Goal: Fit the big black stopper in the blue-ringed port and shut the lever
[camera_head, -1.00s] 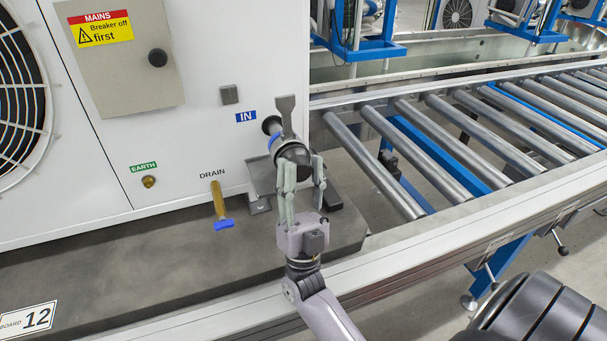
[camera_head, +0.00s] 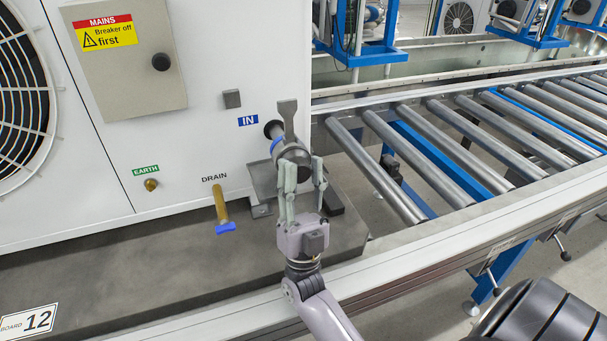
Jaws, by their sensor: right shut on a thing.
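The port (camera_head: 262,139) with a blue ring sticks out of the white cabinet just below the IN label. Its lever (camera_head: 288,118) stands upright on top of the fitting. My right gripper (camera_head: 304,168) is shut on the big black stopper (camera_head: 298,155) at the port's open end, with a finger on each side. The stopper is partly hidden by the fingers, and I cannot tell how deeply it sits in the port. My left gripper is not in view.
A brass drain pipe (camera_head: 221,204) with a blue handle hangs left of the port. A grey bracket (camera_head: 262,182) and a dark block (camera_head: 332,202) lie under the fitting. A roller conveyor (camera_head: 440,150) runs to the right. The ledge at left is clear.

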